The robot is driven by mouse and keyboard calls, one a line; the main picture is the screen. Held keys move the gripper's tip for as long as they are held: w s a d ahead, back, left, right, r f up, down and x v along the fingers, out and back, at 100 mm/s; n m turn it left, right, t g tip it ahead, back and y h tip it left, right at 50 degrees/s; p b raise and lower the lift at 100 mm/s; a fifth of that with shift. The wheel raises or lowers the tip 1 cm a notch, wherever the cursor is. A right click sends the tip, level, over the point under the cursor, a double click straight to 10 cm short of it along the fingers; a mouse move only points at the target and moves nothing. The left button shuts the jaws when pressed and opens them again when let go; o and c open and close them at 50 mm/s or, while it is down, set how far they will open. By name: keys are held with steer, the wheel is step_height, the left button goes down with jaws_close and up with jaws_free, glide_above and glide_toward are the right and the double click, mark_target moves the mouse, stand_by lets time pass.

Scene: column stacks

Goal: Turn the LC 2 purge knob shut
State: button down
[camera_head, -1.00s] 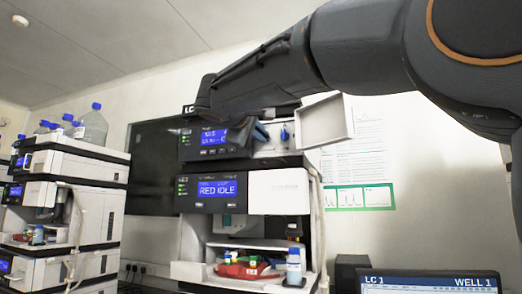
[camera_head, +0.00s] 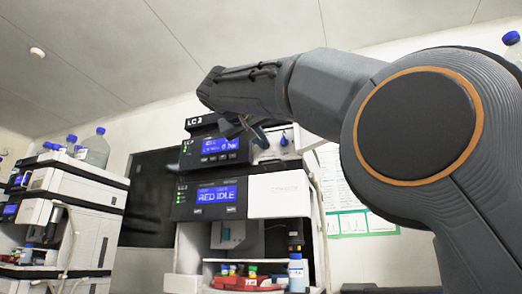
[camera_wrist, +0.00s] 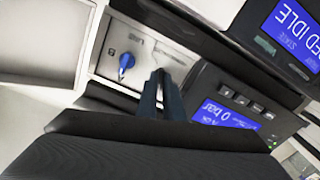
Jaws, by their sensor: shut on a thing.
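The top pump module of the middle stack (camera_head: 196,161) has a blue display (camera_head: 220,146); the display also shows in the wrist view (camera_wrist: 222,113), reading 0 bar. My gripper (camera_head: 258,136) is at the module's front, right of the display. In the wrist view, the two dark fingers of my gripper (camera_wrist: 160,88) are close together against the white panel. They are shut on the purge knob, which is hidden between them. A separate blue knob (camera_wrist: 126,62) beside them is free; it also shows in the head view (camera_head: 283,138).
An open white door (camera_wrist: 45,40) stands beside the panel. Below, a module reading RED IDLE (camera_head: 216,194) sits over a shelf with a red tray (camera_head: 246,284) and a bottle (camera_head: 296,271). Another stack (camera_head: 65,190) stands at left.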

steer(key=shift+f+m+b, duration=0.1)
steer(key=shift+m+b, duration=0.8)
steer(key=shift+m, duration=1.1)
steer(key=c, duration=1.9)
jaws_free()
steer(key=b+v, duration=0.1)
steer(key=v, duration=0.7)
steer(key=shift+b, duration=0.3)
steer(key=shift+w, duration=0.1)
